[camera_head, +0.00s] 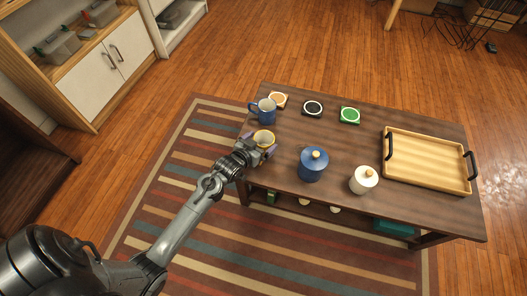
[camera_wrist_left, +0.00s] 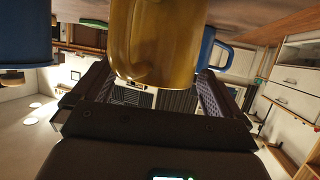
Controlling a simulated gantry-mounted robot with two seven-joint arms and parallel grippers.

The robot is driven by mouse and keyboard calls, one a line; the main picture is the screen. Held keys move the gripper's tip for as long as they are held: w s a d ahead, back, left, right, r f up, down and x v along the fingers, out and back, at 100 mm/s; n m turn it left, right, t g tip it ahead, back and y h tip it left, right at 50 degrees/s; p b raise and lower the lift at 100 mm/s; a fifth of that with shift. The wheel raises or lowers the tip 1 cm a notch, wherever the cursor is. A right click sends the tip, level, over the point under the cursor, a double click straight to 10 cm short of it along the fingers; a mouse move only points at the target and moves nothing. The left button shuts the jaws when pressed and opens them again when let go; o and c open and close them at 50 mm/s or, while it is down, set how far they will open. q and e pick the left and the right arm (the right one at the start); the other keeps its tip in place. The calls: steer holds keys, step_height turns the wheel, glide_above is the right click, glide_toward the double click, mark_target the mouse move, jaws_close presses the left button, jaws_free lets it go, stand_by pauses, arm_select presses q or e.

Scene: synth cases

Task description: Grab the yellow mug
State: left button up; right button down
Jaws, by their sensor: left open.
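The yellow mug (camera_head: 264,136) stands near the left end of the dark wooden table (camera_head: 300,136), close to its near edge. My left gripper (camera_head: 259,146) reaches it from the near side, fingers open on either side of the mug. In the left wrist view the yellow mug (camera_wrist_left: 165,40) is large at the top centre, above and between the two dark fingers (camera_wrist_left: 150,100). Its handle appears to face the camera. I cannot tell whether the fingers touch it. My right gripper is not in view.
A blue mug (camera_head: 266,110) stands just behind the yellow one. Three coasters, orange (camera_head: 278,99), black (camera_head: 312,108) and green (camera_head: 349,116), lie along the back. A blue lidded jar (camera_head: 312,168), a white jar (camera_head: 363,181) and a wooden tray (camera_head: 425,184) are to the right.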

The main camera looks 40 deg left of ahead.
arm_select(q)
steer(key=shift+b+x, duration=0.3)
steer(key=shift+x, duration=0.6)
steer(key=shift+s, duration=0.1)
steer(key=shift+c, duration=1)
steer(key=shift+r, duration=0.15)
steer(key=c, duration=0.9)
